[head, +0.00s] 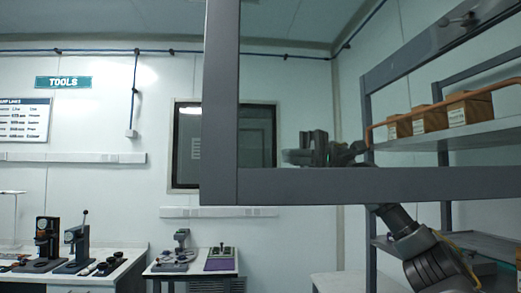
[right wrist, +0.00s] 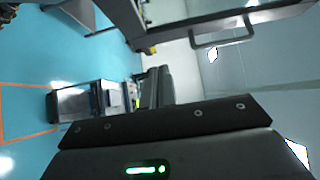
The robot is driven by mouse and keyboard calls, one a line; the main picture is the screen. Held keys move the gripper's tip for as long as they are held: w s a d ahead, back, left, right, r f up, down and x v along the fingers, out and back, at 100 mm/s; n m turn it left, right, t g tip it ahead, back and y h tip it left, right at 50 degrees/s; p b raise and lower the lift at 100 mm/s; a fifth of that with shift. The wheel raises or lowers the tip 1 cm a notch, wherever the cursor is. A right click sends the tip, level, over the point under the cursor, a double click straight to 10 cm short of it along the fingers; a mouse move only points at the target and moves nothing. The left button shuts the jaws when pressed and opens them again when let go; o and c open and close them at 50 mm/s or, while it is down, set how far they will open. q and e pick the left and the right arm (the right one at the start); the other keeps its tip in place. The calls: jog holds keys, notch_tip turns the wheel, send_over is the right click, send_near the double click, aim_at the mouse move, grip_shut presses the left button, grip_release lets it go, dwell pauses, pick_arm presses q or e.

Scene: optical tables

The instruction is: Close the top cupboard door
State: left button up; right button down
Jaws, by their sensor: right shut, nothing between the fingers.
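The top cupboard door, a grey frame (head: 222,110) around a clear pane, stands open across the upper middle and right of the head view. Its bottom rail (head: 330,185) crosses in front of my right arm. My right gripper (head: 297,157) shows through the pane, on the door's far side, just above the bottom rail. It is shut and empty; I cannot tell whether it touches the door. In the right wrist view, a grey bar-shaped handle (right wrist: 222,40) is at the upper right. My left gripper is out of view.
The cupboard's shelf (head: 455,137) at the right holds wooden boxes (head: 432,117), with a copper-coloured bar (head: 415,112) in front. Lower left, benches carry presses (head: 77,245) and small tools. A dark window (head: 190,145) is in the back wall.

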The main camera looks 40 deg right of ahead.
jog(key=p, duration=0.2)
send_near(258, 151)
jog(key=w+a, duration=0.5)
jog(key=shift+s+a+r+p, duration=0.15)
jog(key=shift+s+a+p, duration=0.15)
jog(key=shift+s+a, duration=0.2)
jog(key=shift+s+a+r+p, duration=0.25)
jog(key=shift+s+a, duration=0.2)
jog(key=shift+s, duration=0.15)
jog(key=shift+s+a+f+p, duration=0.15)
jog(key=shift+s+a+p, duration=0.2)
jog(key=shift+s, duration=0.45)
jog(key=shift+w+a, duration=0.1)
